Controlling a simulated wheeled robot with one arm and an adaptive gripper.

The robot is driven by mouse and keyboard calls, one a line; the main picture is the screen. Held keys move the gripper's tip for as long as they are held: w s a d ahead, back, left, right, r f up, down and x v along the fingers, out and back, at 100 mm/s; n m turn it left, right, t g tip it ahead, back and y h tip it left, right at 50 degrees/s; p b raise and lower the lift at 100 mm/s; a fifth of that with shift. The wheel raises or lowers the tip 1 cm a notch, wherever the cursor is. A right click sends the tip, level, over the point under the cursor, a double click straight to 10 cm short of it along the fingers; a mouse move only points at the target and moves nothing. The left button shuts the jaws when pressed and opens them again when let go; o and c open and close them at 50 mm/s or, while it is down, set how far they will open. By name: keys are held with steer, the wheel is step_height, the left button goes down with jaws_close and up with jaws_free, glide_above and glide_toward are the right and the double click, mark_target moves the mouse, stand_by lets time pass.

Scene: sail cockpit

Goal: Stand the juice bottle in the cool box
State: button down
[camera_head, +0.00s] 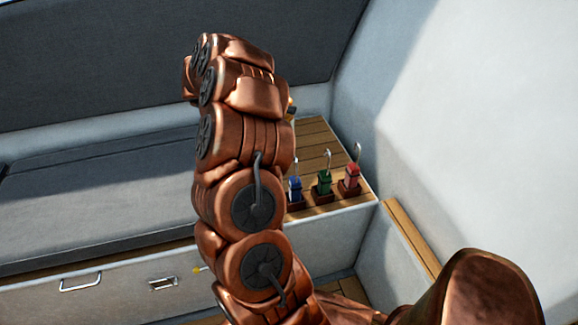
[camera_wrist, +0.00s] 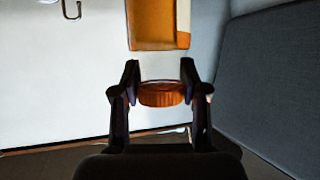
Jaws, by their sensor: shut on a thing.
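The juice bottle (camera_wrist: 158,28) shows in the wrist view with a pale body, an orange label and an orange cap (camera_wrist: 162,94). My gripper (camera_wrist: 160,72) is shut on the bottle near its neck, one finger on each side, with the cap towards my palm. The bottle's far end is cut off by the top of the picture. In the head view my arm hides the gripper and nearly all of what it holds. I cannot make out the cool box in either view.
A grey cushioned bench (camera_head: 100,195) has a front with metal handles (camera_head: 80,282). Blue (camera_head: 295,188), green (camera_head: 324,182) and red (camera_head: 351,176) levered fittings stand on a slatted wooden top (camera_head: 318,140). A pale wall (camera_head: 470,120) rises at the right.

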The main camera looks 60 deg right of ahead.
steer(key=f+b, duration=0.1)
steer(key=f, duration=0.2)
steer(key=f+b, duration=0.2)
steer(key=f, duration=0.1)
steer(key=s+f+b, duration=0.1)
steer(key=f, duration=0.2)
steer(key=shift+d+f+b, duration=0.15)
steer(key=shift+f+b, duration=0.05)
steer(key=shift+b, duration=0.15)
step_height(320, 180, down, 10)
steer(key=b, duration=0.1)
steer(key=shift+f, duration=0.25)
steer(key=c, duration=0.6)
jaws_free()
steer(key=shift+f, duration=0.1)
steer(key=v, duration=1.2)
steer(key=shift+w, duration=0.1)
